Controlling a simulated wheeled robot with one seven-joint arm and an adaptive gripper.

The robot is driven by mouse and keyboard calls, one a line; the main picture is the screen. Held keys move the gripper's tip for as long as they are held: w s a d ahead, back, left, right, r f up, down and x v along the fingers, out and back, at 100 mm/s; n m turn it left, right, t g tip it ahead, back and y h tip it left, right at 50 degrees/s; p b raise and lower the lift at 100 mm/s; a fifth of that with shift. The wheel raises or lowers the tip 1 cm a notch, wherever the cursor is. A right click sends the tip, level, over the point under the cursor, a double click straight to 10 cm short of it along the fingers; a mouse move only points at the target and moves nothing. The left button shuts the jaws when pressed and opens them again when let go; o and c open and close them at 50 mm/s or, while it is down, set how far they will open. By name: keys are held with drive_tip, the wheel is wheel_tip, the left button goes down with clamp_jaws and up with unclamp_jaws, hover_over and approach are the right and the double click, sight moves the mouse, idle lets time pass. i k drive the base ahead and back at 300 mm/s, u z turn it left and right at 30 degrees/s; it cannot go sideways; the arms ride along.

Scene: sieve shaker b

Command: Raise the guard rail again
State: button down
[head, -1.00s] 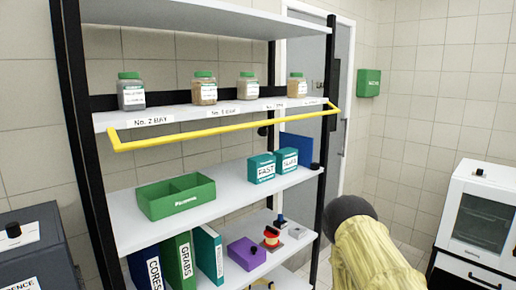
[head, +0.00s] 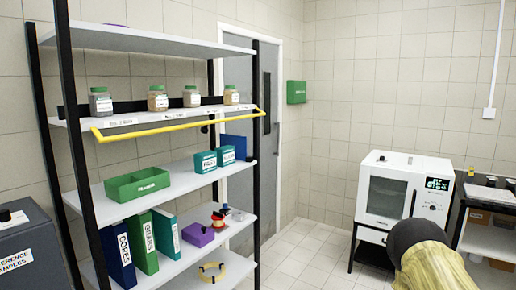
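The yellow guard rail (head: 180,125) runs along the front of the shelf that holds the jars. It stands out in front of that shelf's edge, at about the edge's height or slightly below, with a bent arm at each end. Several green-lidded jars, one of them here (head: 158,99), stand upright on the shelf (head: 75,123) behind it, and the rail does not cross in front of them. My gripper is not in view. A yellow-covered part with a dark rounded end at the lower right looks like part of my arm, well apart from the rail.
Lower shelves hold a green divided box (head: 137,185), teal boxes (head: 206,162), binders (head: 141,242) and a purple box (head: 198,235). A white oven-like machine (head: 402,190) stands right. A grey door (head: 240,150) is behind the rack. Floor between rack and machine is clear.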

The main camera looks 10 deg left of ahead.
sight(204, 130)
drive_tip(key=z, duration=0.15)
drive_tip(key=k, duration=0.35)
drive_tip(key=z, duration=0.25)
drive_tip(key=i, duration=0.95)
drive_tip(key=u, duration=0.75)
drive_tip(key=i, duration=0.8)
drive_tip(key=u, duration=0.55)
